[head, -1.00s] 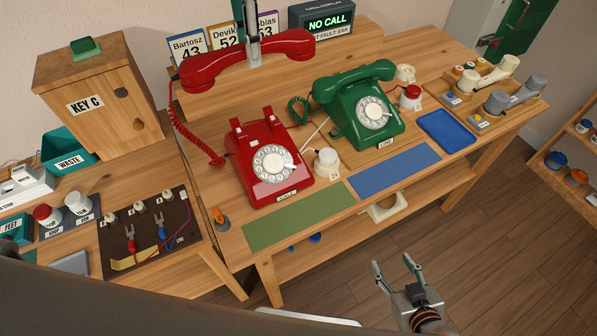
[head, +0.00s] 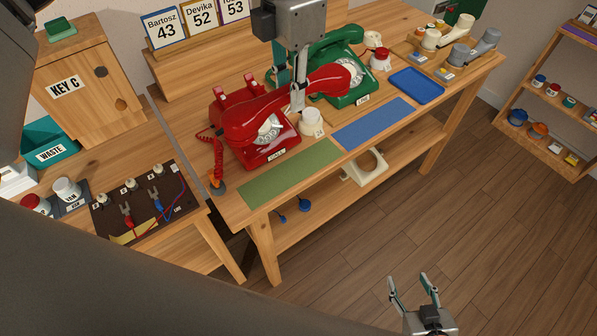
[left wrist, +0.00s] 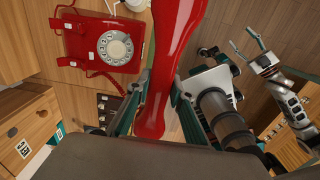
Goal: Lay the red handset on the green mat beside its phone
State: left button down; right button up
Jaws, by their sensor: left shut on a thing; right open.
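The red handset (head: 325,88) is in the air, above and in front of the red phone (head: 268,155), hiding part of its dial. My left gripper (head: 288,100) is shut around the middle of the handset. The left wrist view shows the handset (left wrist: 172,45) between the fingers, with the red phone (left wrist: 105,45) to its left, its cradle empty. A coiled red cord (head: 217,160) hangs at the phone's left. The green mat (head: 290,176) lies bare in front of the phone. My right gripper (head: 411,283) is open and empty over the floor.
A green phone (head: 335,88) with its handset on stands behind the held handset. A cream-coloured knob (head: 312,122) stands between the phones. A blue mat (head: 374,124) lies right of the green mat. An orange-based item (head: 218,187) stands by the green mat's left end.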

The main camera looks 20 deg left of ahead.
pick_arm(q)
notch_tip(320, 180, down, 14)
jog(key=shift+f+b, duration=0.25)
jog(key=shift+b, duration=0.15)
jog(key=shift+f, duration=0.8)
notch_tip(320, 180, down, 4)
jog(key=shift+r, duration=0.2)
jog(key=c, duration=1.8)
grip_release()
jog(key=shift+f, duration=0.15)
notch_tip(320, 180, up, 12)
jog(key=shift+r, duration=0.2)
